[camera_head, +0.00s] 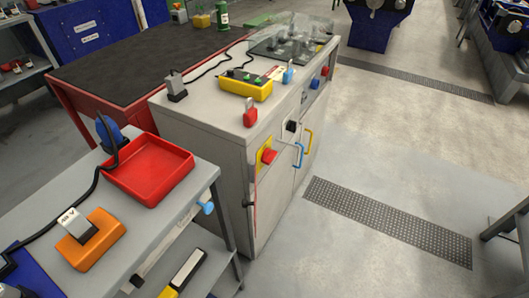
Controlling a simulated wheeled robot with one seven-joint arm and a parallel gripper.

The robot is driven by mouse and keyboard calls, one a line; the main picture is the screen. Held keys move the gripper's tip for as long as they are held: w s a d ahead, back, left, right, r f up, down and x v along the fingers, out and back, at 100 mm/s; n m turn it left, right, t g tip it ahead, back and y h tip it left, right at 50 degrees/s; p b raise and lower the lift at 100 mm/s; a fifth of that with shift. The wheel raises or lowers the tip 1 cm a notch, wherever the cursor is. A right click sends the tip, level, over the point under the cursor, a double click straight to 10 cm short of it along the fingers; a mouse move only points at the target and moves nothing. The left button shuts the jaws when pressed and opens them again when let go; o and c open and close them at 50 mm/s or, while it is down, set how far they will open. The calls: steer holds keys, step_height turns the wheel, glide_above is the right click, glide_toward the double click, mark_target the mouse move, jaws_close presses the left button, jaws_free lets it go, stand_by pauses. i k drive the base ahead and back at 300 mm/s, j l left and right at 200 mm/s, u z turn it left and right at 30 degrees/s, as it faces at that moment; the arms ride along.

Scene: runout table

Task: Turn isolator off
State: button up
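A red rotary knob on a yellow plate (267,156), which looks like the isolator, is on the front of the grey cabinet (217,160), near its top left. The knob's exact turn position is too small to tell. A black knob or switch (291,126) is to its right on the same front. My gripper is not in view.
A grey bench (199,180) with a red tray (150,168) and an orange block (90,240) stands at front left. Floor right of the cabinet is clear, with a metal grating (390,220).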

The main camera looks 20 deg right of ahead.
mark_target(269, 154)
steer(key=i+l+z, duration=0.2)
steer(key=z, duration=0.2)
steer(key=i+l+z, duration=0.15)
steer(key=z, duration=0.25)
steer(key=i+j, duration=0.05)
steer(key=i, duration=0.05)
